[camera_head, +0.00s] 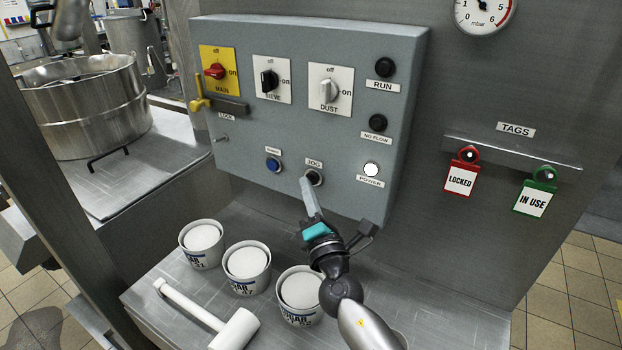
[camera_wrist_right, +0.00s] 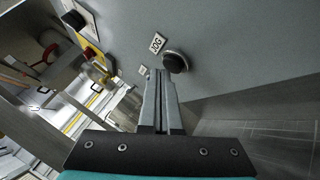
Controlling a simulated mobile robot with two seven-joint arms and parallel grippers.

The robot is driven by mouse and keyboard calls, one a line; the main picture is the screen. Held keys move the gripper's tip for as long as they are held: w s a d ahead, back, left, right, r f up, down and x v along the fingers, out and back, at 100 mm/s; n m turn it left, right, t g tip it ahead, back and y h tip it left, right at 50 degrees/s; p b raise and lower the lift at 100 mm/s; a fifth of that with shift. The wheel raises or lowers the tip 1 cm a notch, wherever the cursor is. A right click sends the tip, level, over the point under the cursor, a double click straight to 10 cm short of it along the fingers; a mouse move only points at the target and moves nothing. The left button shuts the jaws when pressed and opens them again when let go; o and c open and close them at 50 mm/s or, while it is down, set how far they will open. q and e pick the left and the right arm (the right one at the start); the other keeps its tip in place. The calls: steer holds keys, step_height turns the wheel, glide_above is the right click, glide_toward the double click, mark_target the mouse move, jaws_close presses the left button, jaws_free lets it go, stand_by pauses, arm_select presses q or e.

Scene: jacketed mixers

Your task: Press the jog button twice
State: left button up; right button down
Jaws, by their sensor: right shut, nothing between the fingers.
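The jog button (camera_head: 314,177) is a round black button low on the grey control panel (camera_head: 225,50), under its JOG label. It also shows in the right wrist view (camera_wrist_right: 175,62), at the upper middle, beside the JOG label. My right gripper (camera_head: 305,184) is shut and empty, its fingertips pointing up at the panel just below the button. In the right wrist view the fingertips (camera_wrist_right: 158,72) end just left of the button. I cannot tell for sure whether they touch it. My left gripper is not clearly in view.
A blue button (camera_head: 273,165) sits left of the jog button, and a lit white POWER lamp (camera_head: 371,169) sits right. Rotary switches are above. Several white tubs (camera_head: 202,238) and a white mallet (camera_head: 232,326) occupy the bench below. Red (camera_head: 461,180) and green (camera_head: 535,200) tags hang at right.

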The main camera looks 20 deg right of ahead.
steer(key=shift+s+a, duration=0.25)
steer(key=shift+s, duration=0.1)
steer(key=s+a, duration=0.3)
steer(key=shift+s+a, duration=0.15)
steer(key=shift+a, duration=0.15)
stand_by(0.3)
stand_by(0.4)
